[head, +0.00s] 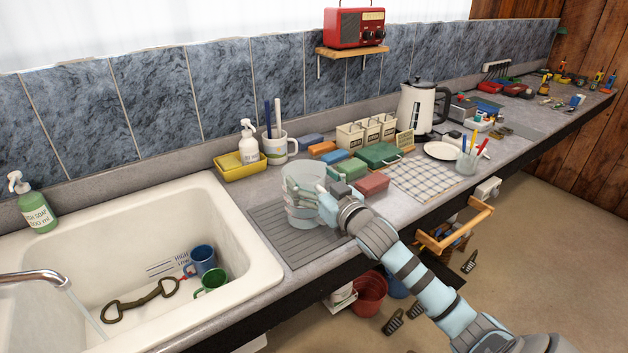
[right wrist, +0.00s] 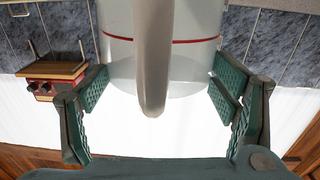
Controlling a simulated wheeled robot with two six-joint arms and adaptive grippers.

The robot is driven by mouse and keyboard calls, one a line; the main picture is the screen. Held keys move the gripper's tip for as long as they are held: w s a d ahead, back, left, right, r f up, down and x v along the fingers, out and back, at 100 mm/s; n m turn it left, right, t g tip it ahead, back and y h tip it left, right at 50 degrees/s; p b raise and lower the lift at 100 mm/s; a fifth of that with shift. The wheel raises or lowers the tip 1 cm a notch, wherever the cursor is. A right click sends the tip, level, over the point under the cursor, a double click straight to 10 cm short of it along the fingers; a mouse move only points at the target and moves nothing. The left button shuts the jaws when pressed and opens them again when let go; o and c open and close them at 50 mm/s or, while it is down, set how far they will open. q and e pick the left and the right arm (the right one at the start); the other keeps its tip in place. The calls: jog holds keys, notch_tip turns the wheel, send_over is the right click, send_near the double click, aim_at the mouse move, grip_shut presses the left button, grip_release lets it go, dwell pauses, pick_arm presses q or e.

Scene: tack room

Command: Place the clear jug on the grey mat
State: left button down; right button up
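The clear jug (head: 303,184) is upright over the back part of the ribbed grey mat (head: 302,252), and its base appears to rest on the mat. Its red band and pale handle (right wrist: 153,55) show in the right wrist view. My right gripper (head: 328,203) is at the jug's right side. In the right wrist view its green fingers (right wrist: 160,90) are spread wide on either side of the handle, with clear space between handle and fingers. The jug's body lies just beyond the fingertips. The jug's far side is hidden. My left gripper is not in view.
A white sink (head: 235,255) with two mugs lies left of the mat. A checked cloth (head: 425,178) lies farther right.

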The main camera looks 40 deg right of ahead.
jog(key=o, duration=0.4)
jog(key=shift+s+r, duration=0.1)
jog(key=s, duration=0.7)
jog(key=shift+a, duration=0.2)
jog(key=s, duration=0.1)
jog(key=s+p, duration=0.1)
jog(key=s, duration=0.3)
jog(key=shift+a+p, duration=0.25)
jog(key=shift+p, duration=0.05)
